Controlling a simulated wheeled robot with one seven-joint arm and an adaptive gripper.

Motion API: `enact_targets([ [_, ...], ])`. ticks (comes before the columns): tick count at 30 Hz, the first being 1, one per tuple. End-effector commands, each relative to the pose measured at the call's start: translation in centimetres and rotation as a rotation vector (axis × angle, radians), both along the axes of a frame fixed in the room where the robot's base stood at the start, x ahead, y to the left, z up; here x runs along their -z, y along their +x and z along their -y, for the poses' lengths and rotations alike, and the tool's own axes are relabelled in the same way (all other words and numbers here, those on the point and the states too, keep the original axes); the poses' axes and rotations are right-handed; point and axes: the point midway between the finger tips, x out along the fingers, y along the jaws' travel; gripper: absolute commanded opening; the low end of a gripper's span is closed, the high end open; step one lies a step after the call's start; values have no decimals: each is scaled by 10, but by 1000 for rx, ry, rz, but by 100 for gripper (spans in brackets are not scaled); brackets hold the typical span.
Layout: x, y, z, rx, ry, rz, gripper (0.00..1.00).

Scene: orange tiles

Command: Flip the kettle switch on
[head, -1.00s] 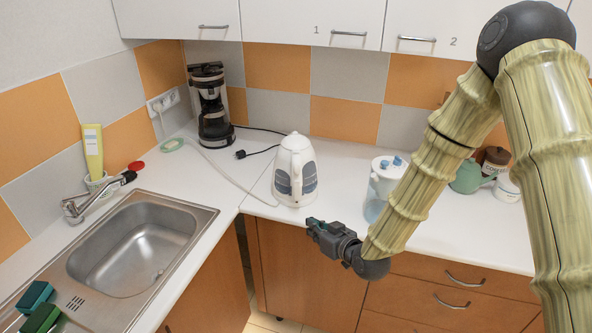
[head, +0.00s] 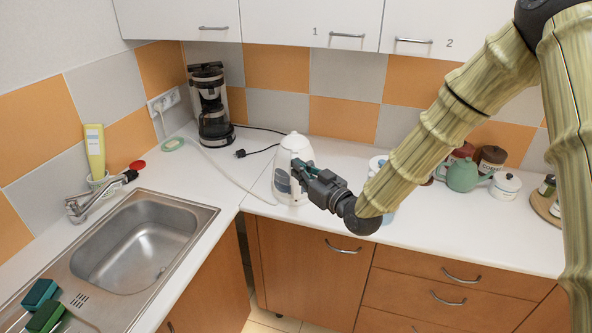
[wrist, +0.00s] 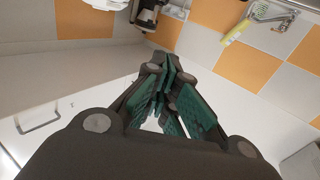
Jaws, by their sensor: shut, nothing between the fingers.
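The white kettle (head: 291,147) with grey side windows stands upright on the counter in the head view. My gripper (head: 300,168) is in front of its right side and hides part of its body and handle area. I cannot tell whether the fingertips touch the kettle. The kettle's switch cannot be made out. In the wrist view, my gripper (wrist: 167,88) shows green finger pads close together with nothing held; a small white patch shows between the fingers, and I cannot tell if it is the kettle.
A coffee maker (head: 212,105) stands in the back corner, with a black cord and plug (head: 241,153) on the counter. The sink (head: 140,245) is at the left. A white-lidded jug is mostly hidden behind my arm. A green teapot (head: 463,176) and jars stand at the right.

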Motion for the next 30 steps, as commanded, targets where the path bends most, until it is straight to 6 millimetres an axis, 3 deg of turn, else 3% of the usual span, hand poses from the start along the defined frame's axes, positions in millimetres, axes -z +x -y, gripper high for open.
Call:
enact_targets([
  [8, 8, 11, 1, 2, 1, -1, 0],
  [30, 44, 72, 0, 3, 0, -1, 0],
])
